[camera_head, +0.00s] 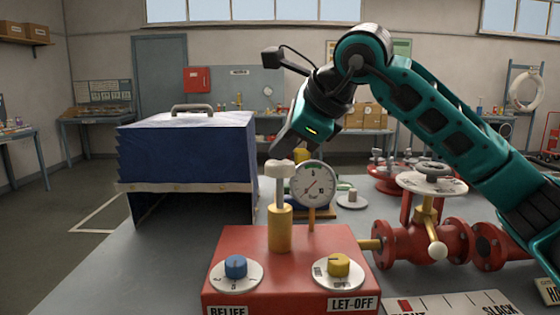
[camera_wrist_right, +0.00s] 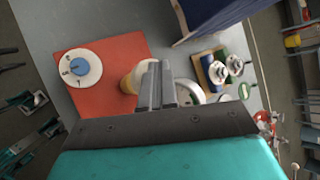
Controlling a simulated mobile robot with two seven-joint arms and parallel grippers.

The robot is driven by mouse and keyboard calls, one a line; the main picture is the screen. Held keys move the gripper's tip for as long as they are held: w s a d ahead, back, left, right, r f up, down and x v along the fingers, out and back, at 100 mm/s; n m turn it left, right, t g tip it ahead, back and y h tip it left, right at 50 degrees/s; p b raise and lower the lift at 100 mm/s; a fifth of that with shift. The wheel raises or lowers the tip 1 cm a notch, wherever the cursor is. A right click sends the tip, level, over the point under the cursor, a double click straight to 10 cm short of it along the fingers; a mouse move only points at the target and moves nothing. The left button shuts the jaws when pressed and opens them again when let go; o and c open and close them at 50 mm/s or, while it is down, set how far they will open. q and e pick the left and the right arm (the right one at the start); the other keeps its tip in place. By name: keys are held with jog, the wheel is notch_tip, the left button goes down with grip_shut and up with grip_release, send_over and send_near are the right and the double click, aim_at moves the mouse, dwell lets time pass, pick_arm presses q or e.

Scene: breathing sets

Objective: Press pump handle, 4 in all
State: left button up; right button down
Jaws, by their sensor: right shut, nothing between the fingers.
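The pump handle (camera_head: 280,169) is a pale grey cap on a short stem. It stands upright on a yellow cylinder (camera_head: 280,228) on top of a red box (camera_head: 235,248). My right gripper (camera_head: 281,150) is shut and empty, its tips pointing down just above the handle. I cannot tell whether they touch it. In the right wrist view, the shut fingers (camera_wrist_right: 155,85) lie over the yellow cylinder (camera_wrist_right: 130,80) and hide most of the handle. My left gripper is not in view.
A round gauge (camera_head: 314,188) stands close right of the handle. A blue dial (camera_head: 236,266) and a yellow dial (camera_head: 339,264) sit on the box front.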

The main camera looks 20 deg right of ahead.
aim_at(285, 164)
jog(key=shift+f+b, duration=1.3)
jog(key=shift+f, duration=0.55)
dwell(0.8)
jog(key=shift+r, duration=0.1)
jog(key=shift+r+p, duration=2.05)
jog(key=shift+r, duration=0.5)
notch_tip(285, 164, up, 5)
jog(key=p, duration=0.4)
dwell(1.5)
